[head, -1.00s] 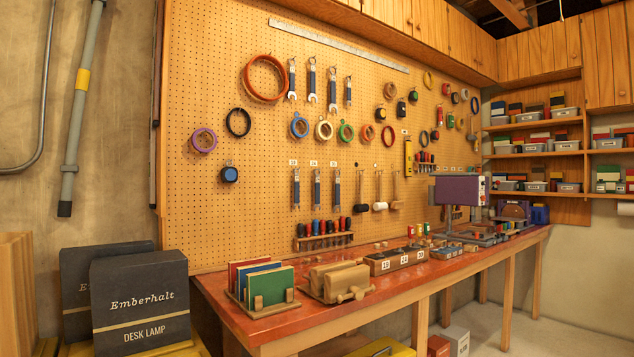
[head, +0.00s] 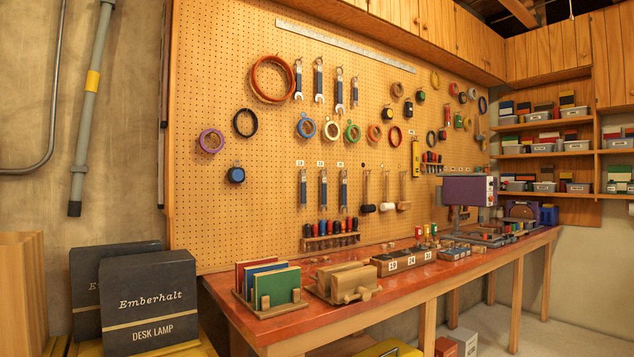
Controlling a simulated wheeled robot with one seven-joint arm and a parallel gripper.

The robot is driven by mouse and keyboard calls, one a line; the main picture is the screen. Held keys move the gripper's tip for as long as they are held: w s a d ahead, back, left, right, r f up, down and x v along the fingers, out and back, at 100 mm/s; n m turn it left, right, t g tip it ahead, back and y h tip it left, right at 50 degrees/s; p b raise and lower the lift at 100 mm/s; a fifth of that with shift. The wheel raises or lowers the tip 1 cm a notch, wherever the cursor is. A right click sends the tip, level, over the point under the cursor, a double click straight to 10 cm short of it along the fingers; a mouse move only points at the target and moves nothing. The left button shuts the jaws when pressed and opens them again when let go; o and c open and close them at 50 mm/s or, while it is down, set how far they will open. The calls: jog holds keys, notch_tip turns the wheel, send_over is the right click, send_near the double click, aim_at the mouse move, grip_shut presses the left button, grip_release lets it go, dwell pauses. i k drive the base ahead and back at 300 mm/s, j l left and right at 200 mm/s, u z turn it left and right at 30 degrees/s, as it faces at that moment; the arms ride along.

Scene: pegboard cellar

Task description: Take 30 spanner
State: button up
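Several spanners with dark blue handles hang on the pegboard (head: 217,95). In the lower row are a left spanner (head: 303,188), a middle spanner (head: 323,188) and a right spanner (head: 343,190). A small white label sits above each of these, too small to read surely. The upper row holds more spanners, among them one at its left end (head: 298,80) and another beside it (head: 319,80); I see no number labels there. I cannot tell by sight which spanner is the 30. My gripper is not in view.
A red-topped workbench (head: 300,322) runs below the pegboard. On it stand a rack of coloured boards (head: 277,288), a wooden vise (head: 345,282), a numbered wooden block (head: 402,262) and a purple machine (head: 466,190).

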aim_at(343, 177)
jog(key=i+l+u, duration=0.1)
jog(key=l, duration=0.65)
jog(key=i+l, duration=0.25)
jog(key=l, duration=0.45)
jog(key=i+l+u, duration=0.15)
jog(key=l, duration=0.6)
jog(key=i+l+u, duration=0.1)
jog(key=l, duration=0.65)
jog(key=i+l, duration=0.1)
jog(key=l, duration=0.7)
jog(key=i+l+u, duration=0.15)
jog(key=l, duration=0.6)
